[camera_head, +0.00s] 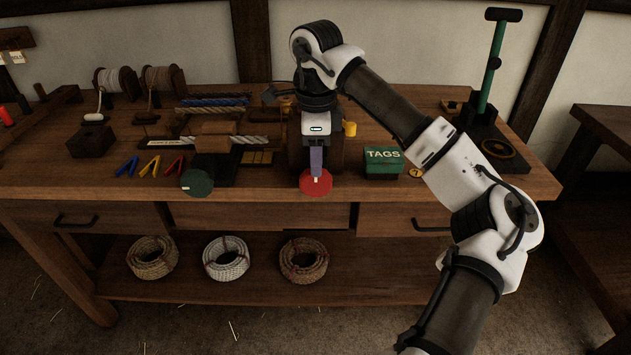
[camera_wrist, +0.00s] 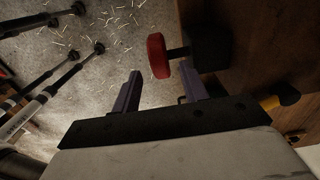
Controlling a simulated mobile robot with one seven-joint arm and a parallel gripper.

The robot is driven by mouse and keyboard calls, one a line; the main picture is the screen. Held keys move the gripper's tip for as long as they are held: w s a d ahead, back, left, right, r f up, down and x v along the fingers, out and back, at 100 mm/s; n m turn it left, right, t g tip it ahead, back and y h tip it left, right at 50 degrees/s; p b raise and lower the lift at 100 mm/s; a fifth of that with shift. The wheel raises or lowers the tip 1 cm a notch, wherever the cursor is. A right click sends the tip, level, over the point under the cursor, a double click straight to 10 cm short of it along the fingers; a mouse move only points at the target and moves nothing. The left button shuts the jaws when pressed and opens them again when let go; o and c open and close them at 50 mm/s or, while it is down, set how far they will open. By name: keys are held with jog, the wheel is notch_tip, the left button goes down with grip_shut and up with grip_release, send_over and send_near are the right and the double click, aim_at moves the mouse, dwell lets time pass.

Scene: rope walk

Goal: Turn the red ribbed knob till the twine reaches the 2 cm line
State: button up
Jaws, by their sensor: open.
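The red knob (camera_head: 316,182) sticks out at the front edge of the bench, below my gripper in the head view. In the wrist view the red knob (camera_wrist: 158,55) sits on a dark shaft, beyond the fingertips and between their lines. My gripper (camera_head: 316,165) is open and empty, its purple fingers pointing down at the knob. In the wrist view my gripper (camera_wrist: 161,82) shows a clear gap between the fingers, apart from the knob. The twine and the 2 cm line cannot be made out; my arm hides much of the device behind the knob.
A green round knob (camera_head: 196,182) stands to the left. A green TAGS box (camera_head: 384,162) is close on the right, with a yellow cylinder (camera_head: 350,129) behind. Colored clips (camera_head: 149,166) lie on the bench (camera_head: 90,180). Rope coils (camera_head: 226,258) rest on the lower shelf.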

aim_at(316, 183)
notch_tip(316, 183, down, 7)
jog(key=shift+f+p, duration=0.1)
jog(key=shift+p, duration=0.25)
grip_shut()
dwell(0.3)
